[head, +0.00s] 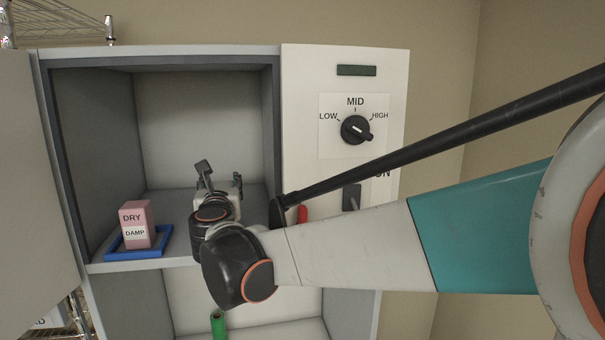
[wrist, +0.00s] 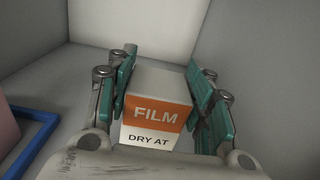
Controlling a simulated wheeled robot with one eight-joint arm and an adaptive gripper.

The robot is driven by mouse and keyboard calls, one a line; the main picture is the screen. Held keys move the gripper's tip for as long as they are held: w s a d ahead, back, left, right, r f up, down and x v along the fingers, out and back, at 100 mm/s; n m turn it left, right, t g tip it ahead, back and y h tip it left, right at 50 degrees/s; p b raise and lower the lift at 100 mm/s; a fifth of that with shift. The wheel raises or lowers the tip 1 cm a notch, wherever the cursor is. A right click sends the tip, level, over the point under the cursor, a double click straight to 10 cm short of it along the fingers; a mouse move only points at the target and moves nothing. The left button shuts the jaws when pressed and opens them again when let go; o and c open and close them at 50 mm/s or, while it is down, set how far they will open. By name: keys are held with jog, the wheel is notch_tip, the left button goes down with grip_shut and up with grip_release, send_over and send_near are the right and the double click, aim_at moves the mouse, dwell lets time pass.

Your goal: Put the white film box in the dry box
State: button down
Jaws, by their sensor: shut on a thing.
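The white film box (wrist: 157,102) has an orange band reading FILM and the words DRY AT below it. My gripper (wrist: 160,88) is shut on it, with a teal finger pad along each side. In the head view my gripper (head: 220,190) reaches into the upper compartment of the dry box (head: 190,110), whose door stands open at the left. The film box is mostly hidden there behind my wrist; a pale bit shows between the fingers. I cannot tell whether the film box touches the compartment floor.
A pink box (head: 137,222) labelled DRY and DAMP stands in a blue tray (head: 158,254) left of my gripper. A dial (head: 355,129) with LOW, MID and HIGH is on the panel. A green roll (head: 218,325) is in the lower compartment. The compartment floor behind my gripper looks clear.

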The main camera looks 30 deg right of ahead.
jog(key=shift+s+f, duration=0.15)
jog(key=c, duration=0.8)
grip_release()
jog(key=shift+o, duration=0.2)
jog(key=shift+s+a, duration=0.1)
jog(key=p+v, duration=0.2)
jog(key=v, duration=0.8)
jog(key=shift+s, duration=0.35)
jog(key=shift+a, duration=0.1)
